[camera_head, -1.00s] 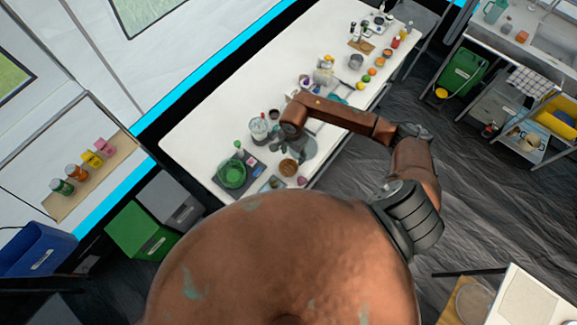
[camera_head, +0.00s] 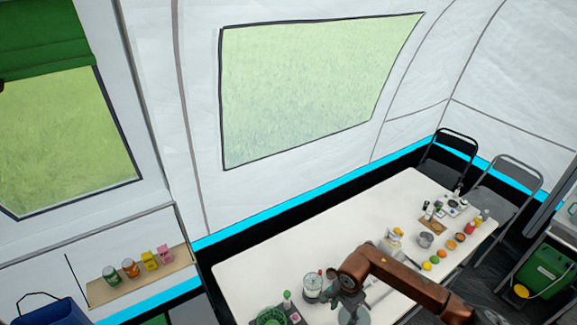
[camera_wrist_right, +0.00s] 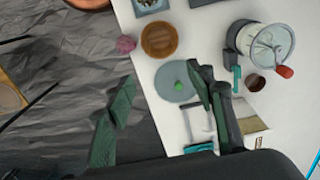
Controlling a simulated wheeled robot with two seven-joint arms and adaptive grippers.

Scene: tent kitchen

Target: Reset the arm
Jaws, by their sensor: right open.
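My right gripper (camera_head: 347,300) hangs over the near part of the white table (camera_head: 330,240), at the end of my copper-coloured arm. In the right wrist view my right gripper (camera_wrist_right: 162,105) has its two dark green fingers spread apart with nothing between them. One finger is over the dark floor and the other over the table edge. Below them lies a grey-blue round piece with a green knob (camera_wrist_right: 178,86). My left gripper is in neither view.
A clear container with a red handle (camera_wrist_right: 262,44), a brown round bowl (camera_wrist_right: 159,40) and a purple item (camera_wrist_right: 125,44) are near the gripper. Fruit (camera_head: 441,253) and small kitchenware stand farther along the table. Its back left stretch is clear. Chairs (camera_head: 505,185) stand beyond.

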